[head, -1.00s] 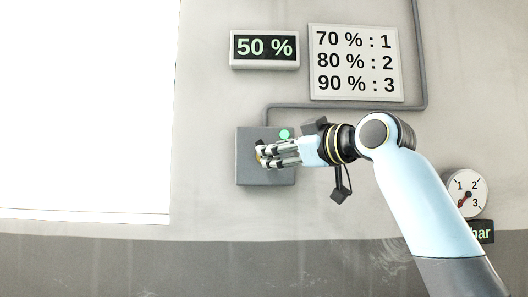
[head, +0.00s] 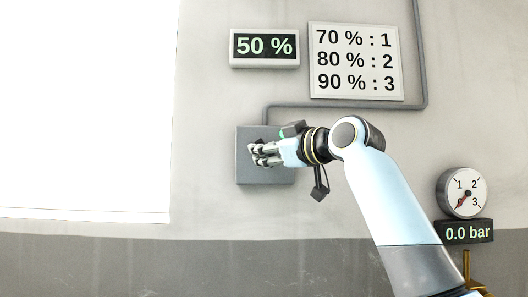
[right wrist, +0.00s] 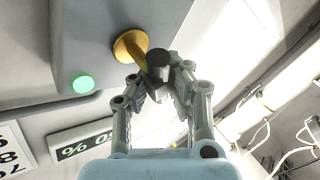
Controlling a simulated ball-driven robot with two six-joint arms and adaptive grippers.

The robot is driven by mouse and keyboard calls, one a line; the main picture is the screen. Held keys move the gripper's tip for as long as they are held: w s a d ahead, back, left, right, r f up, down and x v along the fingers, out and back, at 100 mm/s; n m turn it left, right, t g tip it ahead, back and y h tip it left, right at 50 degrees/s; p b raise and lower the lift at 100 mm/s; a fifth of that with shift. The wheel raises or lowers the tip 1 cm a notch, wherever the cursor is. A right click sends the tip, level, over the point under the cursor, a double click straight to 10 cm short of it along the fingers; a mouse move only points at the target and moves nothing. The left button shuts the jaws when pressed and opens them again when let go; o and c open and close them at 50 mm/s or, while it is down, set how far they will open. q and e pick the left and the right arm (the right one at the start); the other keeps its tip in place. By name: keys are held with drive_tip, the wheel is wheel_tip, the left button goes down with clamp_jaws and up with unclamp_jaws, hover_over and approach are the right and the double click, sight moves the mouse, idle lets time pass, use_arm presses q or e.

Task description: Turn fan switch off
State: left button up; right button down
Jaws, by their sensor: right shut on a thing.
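The fan switch (right wrist: 131,46) has a yellow round collar and a yellow lever with a black tip (right wrist: 158,64). It stands out from a grey box (head: 245,172) on the wall. My right gripper (head: 254,154) is in front of this box and hides the switch in the head view. In the right wrist view my right gripper (right wrist: 167,78) is shut on the black tip of the lever. A green lamp (right wrist: 83,84) glows on the box beside the switch; in the head view it is mostly hidden. My left gripper is not in view.
Above the box hang a display reading 50 % (head: 265,60) and a sign (head: 355,90) listing percentages. A grey pipe (head: 345,107) runs from the box to the right and up. A dial gauge (head: 463,183) and a 0.0 bar display (head: 464,232) are at the right.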

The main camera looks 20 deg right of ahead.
drive_tip(key=shift+r+p, duration=0.15)
drive_tip(key=shift+p, duration=0.45)
drive_tip(key=n+g+h+p, duration=0.2)
drive_tip(key=n+p, duration=0.1)
drive_tip(key=p, duration=0.5)
drive_tip(key=n+g+h+p, duration=0.2)
drive_tip(key=n+p, duration=0.1)
drive_tip(key=p, duration=0.5)
drive_tip(key=shift+a+g+h, duration=0.15)
drive_tip(key=shift+g+h, duration=0.15)
drive_tip(key=shift+f+n+g+h+p, duration=0.3)
drive_tip(key=shift+f+n+h+p, duration=0.15)
drive_tip(key=shift+p, duration=0.4)
drive_tip(key=c, duration=1.2)
unclamp_jaws()
drive_tip(key=shift+r, duration=0.1)
